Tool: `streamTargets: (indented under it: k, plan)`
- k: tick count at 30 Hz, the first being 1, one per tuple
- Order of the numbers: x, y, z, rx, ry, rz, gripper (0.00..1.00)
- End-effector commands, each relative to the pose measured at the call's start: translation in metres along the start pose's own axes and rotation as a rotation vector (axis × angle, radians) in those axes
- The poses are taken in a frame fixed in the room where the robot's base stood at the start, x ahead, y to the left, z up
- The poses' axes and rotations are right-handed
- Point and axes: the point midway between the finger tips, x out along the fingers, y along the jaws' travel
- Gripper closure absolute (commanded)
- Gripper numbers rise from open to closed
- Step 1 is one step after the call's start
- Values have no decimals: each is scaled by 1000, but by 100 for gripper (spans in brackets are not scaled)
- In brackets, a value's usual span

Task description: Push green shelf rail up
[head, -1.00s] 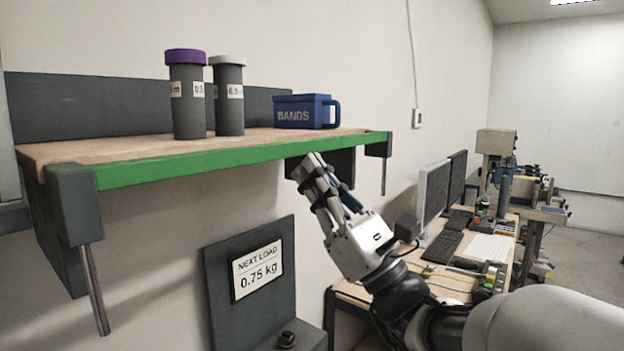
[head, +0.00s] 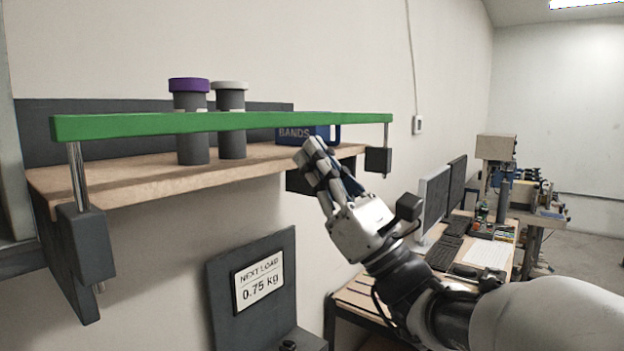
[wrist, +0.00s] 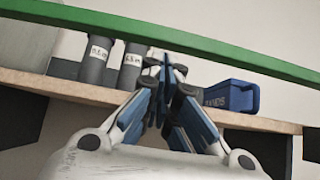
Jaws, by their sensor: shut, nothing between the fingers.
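The green shelf rail (head: 230,122) stands raised above the front edge of the wooden shelf (head: 130,185), with its metal rods showing at both ends. It crosses in front of the cylinders and the blue bin. In the wrist view the green rail (wrist: 190,42) arches across the top. My gripper (head: 310,150) is shut and empty. Its fingertips are just below the rail, toward its right part; I cannot tell whether they touch it. In the wrist view my fingertips (wrist: 168,68) are together below the rail.
A purple-capped cylinder (head: 192,145) and a white-capped cylinder (head: 231,145) stand on the shelf, left of a blue BANDS bin (head: 293,133). A sign reading 0.75 kg (head: 259,281) is on a panel below. A desk with monitors (head: 433,213) is at the right.

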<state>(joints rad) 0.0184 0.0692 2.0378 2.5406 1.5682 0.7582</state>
Motion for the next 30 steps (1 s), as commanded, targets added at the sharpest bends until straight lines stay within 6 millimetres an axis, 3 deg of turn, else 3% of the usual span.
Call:
streamTargets:
  k: [4,15,21,30]
  plan:
    - [-22,-8,-27,1,0,0,100]
    - [-97,-8,-19,-1,1,-3,100]
    - [-114,-7,-19,0,0,0,100]
    - [-115,-6,-19,0,-1,1,100]
